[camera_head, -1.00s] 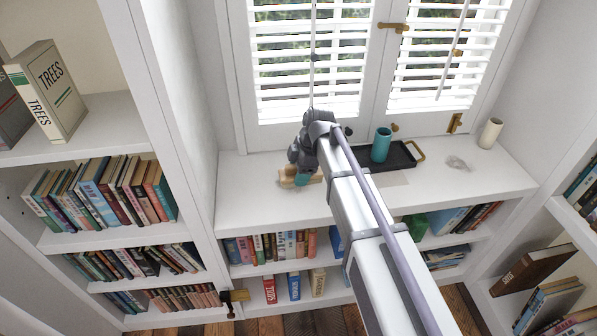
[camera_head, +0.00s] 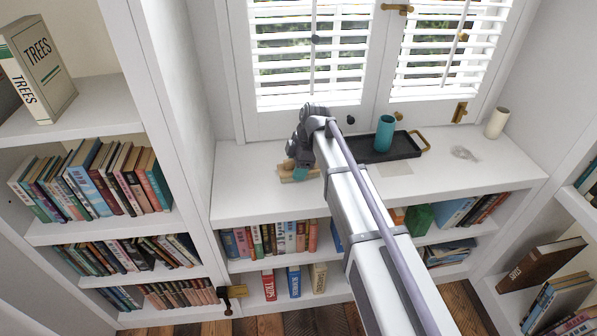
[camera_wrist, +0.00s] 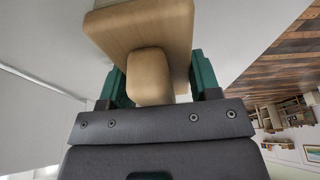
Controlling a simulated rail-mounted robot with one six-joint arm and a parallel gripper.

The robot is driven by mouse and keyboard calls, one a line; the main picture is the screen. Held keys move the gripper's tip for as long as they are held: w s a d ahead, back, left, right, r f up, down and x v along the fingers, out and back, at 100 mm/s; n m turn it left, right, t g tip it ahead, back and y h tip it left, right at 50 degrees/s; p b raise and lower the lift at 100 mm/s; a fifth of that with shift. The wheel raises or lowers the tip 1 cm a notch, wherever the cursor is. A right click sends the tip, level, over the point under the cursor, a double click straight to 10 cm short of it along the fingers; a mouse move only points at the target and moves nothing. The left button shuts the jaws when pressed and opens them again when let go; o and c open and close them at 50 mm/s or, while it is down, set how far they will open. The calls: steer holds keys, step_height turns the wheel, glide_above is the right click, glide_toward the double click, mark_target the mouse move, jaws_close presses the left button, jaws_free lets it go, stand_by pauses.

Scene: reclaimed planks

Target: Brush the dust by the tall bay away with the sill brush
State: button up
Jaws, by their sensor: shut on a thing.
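The sill brush (camera_head: 286,174) has a pale wooden body and shows at the left part of the white sill. In the wrist view its wooden block and rounded handle (camera_wrist: 150,78) fill the space between my green fingers. My gripper (camera_head: 300,174) is shut on the handle; it also shows in the wrist view (camera_wrist: 160,84). The bristles are hidden, and I cannot tell whether the brush touches the sill. A small greyish, dust-like patch (camera_head: 464,153) lies on the right part of the sill, well apart from the brush.
A black tray (camera_head: 408,150) with a brass handle holds a teal cup (camera_head: 384,133). A cream cylinder (camera_head: 497,122) stands at the right end. A flat pale patch (camera_head: 393,168) lies before the tray. A tall white bookcase side (camera_head: 155,130) bounds the left; shuttered windows stand behind.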

steer(key=shift+w+a, duration=0.2)
steer(key=shift+w, duration=0.95)
steer(key=shift+w+a, duration=0.2)
steer(key=shift+w, duration=1)
steer(key=shift+w+a, duration=0.2)
steer(key=shift+w, duration=0.95)
steer(key=shift+s+d, duration=0.3)
steer(key=shift+s, duration=1.45)
steer(key=shift+s+d, duration=0.3)
steer(key=shift+s, duration=1.45)
steer(key=shift+s+d, duration=0.3)
steer(key=shift+s, duration=1.45)
steer(key=shift+w+a, duration=0.3)
steer(key=shift+w, duration=1.5)
steer(key=shift+w+a, duration=0.3)
steer(key=shift+w, duration=1.55)
steer(key=shift+w+a, duration=0.3)
steer(key=shift+w, duration=1.5)
step_height(320, 180, up, 8)
steer(key=p, duration=0.7)
steer(key=shift+f, duration=0.25)
steer(key=shift+s, duration=0.1)
steer(key=s+d, duration=0.2)
steer(key=s, duration=0.9)
steer(key=f+b, duration=0.3)
steer(key=f, duration=0.1)
steer(key=f+b, duration=0.2)
steer(key=shift+w+a+b, duration=0.1)
steer(key=shift+w+b, duration=0.15)
steer(key=shift+b, duration=0.05)
